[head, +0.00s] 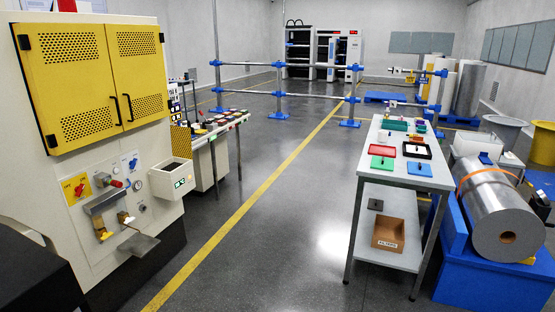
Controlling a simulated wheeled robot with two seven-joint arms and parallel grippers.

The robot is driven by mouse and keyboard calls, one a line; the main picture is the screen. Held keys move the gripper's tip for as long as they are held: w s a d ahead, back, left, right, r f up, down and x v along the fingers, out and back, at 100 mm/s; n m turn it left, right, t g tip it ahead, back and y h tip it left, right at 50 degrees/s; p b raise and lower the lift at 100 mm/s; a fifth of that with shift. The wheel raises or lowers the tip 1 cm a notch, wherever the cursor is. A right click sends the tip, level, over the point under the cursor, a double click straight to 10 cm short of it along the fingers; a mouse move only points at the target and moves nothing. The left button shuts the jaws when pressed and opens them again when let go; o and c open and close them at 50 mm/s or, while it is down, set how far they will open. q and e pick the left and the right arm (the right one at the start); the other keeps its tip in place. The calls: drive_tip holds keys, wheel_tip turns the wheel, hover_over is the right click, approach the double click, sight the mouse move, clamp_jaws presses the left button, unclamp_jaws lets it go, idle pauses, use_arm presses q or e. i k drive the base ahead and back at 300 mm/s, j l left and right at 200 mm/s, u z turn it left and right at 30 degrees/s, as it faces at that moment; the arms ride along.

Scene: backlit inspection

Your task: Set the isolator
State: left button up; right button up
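The likely isolator is a red rotary handle on a yellow plate (77,187), on the front panel of the large cream machine (150,80) at the left. The handle looks roughly upright or slightly tilted; its exact setting and the plate's small marks are too small to read. Neither of my grippers shows in the head view.
The yellow doors (85,75) above the panel are closed. A metal tray (138,244) and a cream box (172,179) jut out from the machine. A dark block fills the bottom left corner. The floor (280,220) between the machine and the white table (385,185) is clear.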

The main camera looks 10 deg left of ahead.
sight(79, 190)
drive_tip(key=i+l+u, duration=0.1)
drive_tip(key=i+u, duration=0.4)
drive_tip(key=i+l+u, duration=0.2)
drive_tip(key=u, duration=0.25)
drive_tip(key=i+l+u, duration=0.35)
drive_tip(key=u, duration=0.15)
drive_tip(key=i+l+u, duration=0.3)
drive_tip(key=l+u, duration=0.2)
drive_tip(key=i+l+u, duration=0.1)
drive_tip(key=l+u, duration=0.15)
drive_tip(key=l, duration=0.15)
drive_tip(key=i, duration=0.05)
